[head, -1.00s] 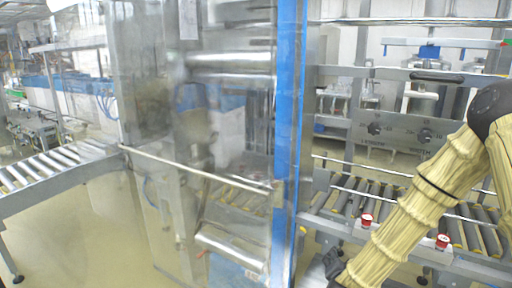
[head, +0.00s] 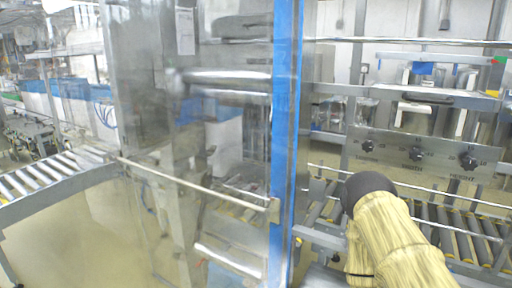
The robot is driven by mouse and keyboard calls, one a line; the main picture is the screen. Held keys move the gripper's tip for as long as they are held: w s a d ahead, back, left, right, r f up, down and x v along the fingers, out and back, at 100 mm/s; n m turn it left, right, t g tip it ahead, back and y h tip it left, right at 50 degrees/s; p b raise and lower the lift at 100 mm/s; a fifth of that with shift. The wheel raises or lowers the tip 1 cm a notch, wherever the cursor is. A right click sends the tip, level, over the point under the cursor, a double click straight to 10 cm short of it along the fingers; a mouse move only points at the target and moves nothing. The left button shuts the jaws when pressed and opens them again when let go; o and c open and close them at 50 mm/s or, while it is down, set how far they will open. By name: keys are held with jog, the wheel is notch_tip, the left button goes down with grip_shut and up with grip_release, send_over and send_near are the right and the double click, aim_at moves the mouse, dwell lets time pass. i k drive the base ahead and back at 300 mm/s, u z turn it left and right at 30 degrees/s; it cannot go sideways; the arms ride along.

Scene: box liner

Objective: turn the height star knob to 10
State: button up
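The height star knob (head: 469,160) is the black right-hand knob on a grey control panel (head: 440,140), with the word HEIGHT below it. A middle star knob (head: 415,153) and a left star knob (head: 368,146) sit on the same panel. Small scale marks beside the knobs are too small to read surely. My arm, wood-patterned with a dark rounded joint, is in the lower right, below and left of the height knob in the picture. My gripper is out of view, so its opening is hidden.
A roller conveyor (head: 455,235) with metal side rails runs below the panel. A blue upright post (head: 285,140) and a clear panelled enclosure fill the middle. Another roller conveyor (head: 55,175) stands at left. Open floor (head: 100,225) shows at lower left.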

aim_at(468, 163)
jog(key=z, duration=1.35)
jog(key=k, duration=1.25)
jog(key=u, duration=0.7)
jog(key=i, duration=1.45)
jog(key=z, duration=0.45)
